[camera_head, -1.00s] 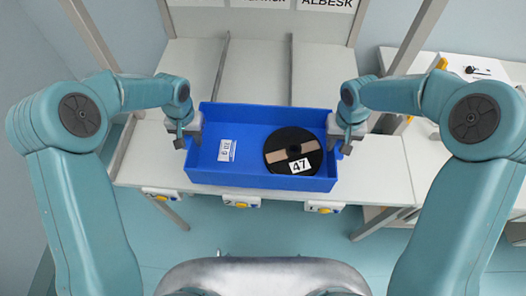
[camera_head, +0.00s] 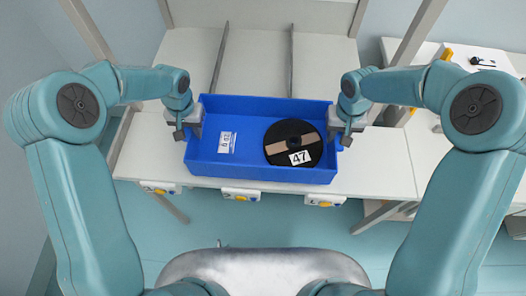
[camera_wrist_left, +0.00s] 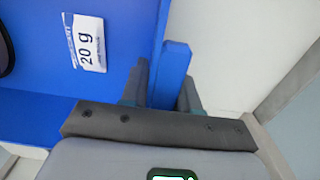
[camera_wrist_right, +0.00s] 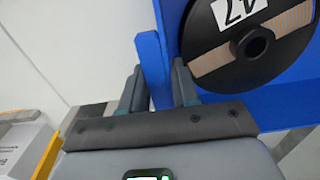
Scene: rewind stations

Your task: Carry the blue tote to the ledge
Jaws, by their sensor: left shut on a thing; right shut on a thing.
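The blue tote (camera_head: 212,171) is held between my two grippers, in front of and above the pale bench (camera_head: 375,176). My left gripper (camera_head: 190,128) is shut on the tote's left wall, which shows between its fingers in the left wrist view (camera_wrist_left: 172,75). My right gripper (camera_head: 342,130) is shut on the right wall, which shows in the right wrist view (camera_wrist_right: 152,68). Inside the tote lie a black spool (camera_head: 311,154) marked 47, at the right, and a white label (camera_head: 227,142) reading 20 g, at the left. Whether the tote's underside touches the bench is hidden.
Two dark rails (camera_head: 291,62) run back across the bench behind the tote. Several yellow-buttoned boxes (camera_head: 240,194) line its front edge. Upright posts (camera_head: 415,35) stand at both sides. A second table (camera_head: 485,65) with small items is at the right.

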